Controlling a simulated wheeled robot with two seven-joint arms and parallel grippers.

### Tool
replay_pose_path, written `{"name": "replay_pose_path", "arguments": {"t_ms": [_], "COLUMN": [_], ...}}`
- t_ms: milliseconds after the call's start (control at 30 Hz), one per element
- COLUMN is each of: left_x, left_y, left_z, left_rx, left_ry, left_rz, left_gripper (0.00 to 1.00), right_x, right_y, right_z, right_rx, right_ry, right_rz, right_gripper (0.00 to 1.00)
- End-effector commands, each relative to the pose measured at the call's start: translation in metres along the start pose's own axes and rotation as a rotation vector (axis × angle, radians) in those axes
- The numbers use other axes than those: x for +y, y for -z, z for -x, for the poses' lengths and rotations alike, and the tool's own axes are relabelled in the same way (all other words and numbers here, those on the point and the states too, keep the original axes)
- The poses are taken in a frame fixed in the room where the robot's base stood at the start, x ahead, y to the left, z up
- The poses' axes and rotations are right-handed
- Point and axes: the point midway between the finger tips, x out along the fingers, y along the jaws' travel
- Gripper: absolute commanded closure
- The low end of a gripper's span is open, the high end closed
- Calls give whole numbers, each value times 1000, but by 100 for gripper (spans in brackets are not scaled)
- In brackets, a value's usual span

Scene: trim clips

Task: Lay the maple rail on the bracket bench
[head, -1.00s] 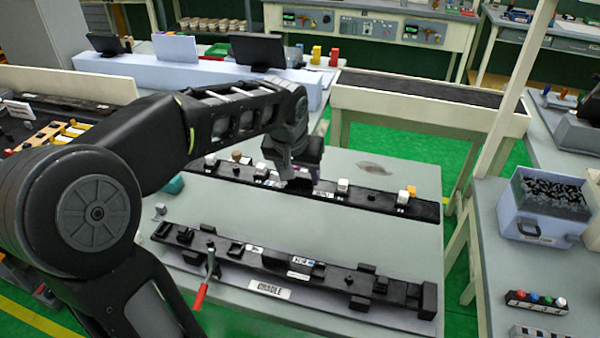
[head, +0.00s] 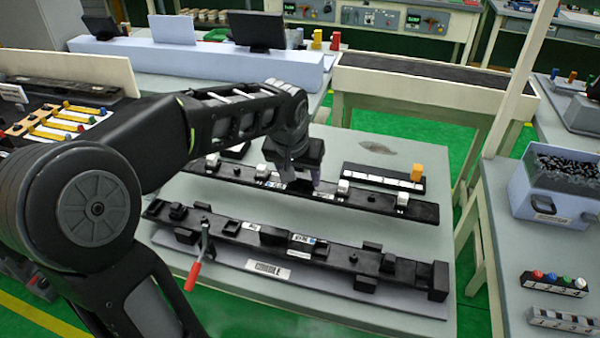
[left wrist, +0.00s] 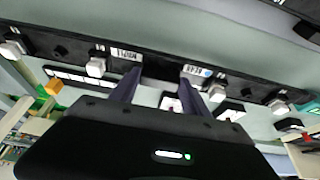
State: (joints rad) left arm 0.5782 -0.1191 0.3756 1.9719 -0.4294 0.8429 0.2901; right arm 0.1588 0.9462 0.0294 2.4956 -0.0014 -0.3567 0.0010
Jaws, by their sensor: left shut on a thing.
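My left gripper (head: 301,184) is shut on a long dark rail (head: 370,200) near its middle. Several white blocks sit along the rail. In the left wrist view, the two fingers straddle the rail (left wrist: 70,48) between two white labels; one seems to read MAPLE. The rail hangs over the grey table, beyond and roughly parallel to a long dark cradle fixture (head: 340,262) with black blocks, a red-handled clamp (head: 194,272) and a CRADLE sign (head: 268,270). I cannot tell for sure which surface is the bracket bench. My right gripper is not in view.
A black strip with white tiles and an orange block (head: 415,172) lies behind the rail. A pale bench with a dark top (head: 430,88) stands beyond the table. A blue bin of dark parts (head: 545,205) stands at right. A cream post (head: 520,85) rises there.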

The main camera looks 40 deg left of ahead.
Motion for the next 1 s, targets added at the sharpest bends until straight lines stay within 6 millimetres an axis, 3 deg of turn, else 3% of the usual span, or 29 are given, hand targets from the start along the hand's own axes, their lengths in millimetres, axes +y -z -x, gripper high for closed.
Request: {"name": "replay_pose_path", "arguments": {"t_ms": [433, 967, 1000], "left_x": [0, 0, 0], "left_y": [-14, -16, -16], "left_z": [-36, -41, -41], "left_rx": [2, 2, 2], "left_ry": [0, 0, 0], "left_rz": [-1, 0, 0], "left_gripper": [100, 100, 44], "right_x": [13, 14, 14], "right_y": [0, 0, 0], "right_z": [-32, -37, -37], "right_rx": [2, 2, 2], "right_ry": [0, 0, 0], "right_rz": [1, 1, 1], "right_gripper": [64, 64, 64]}}
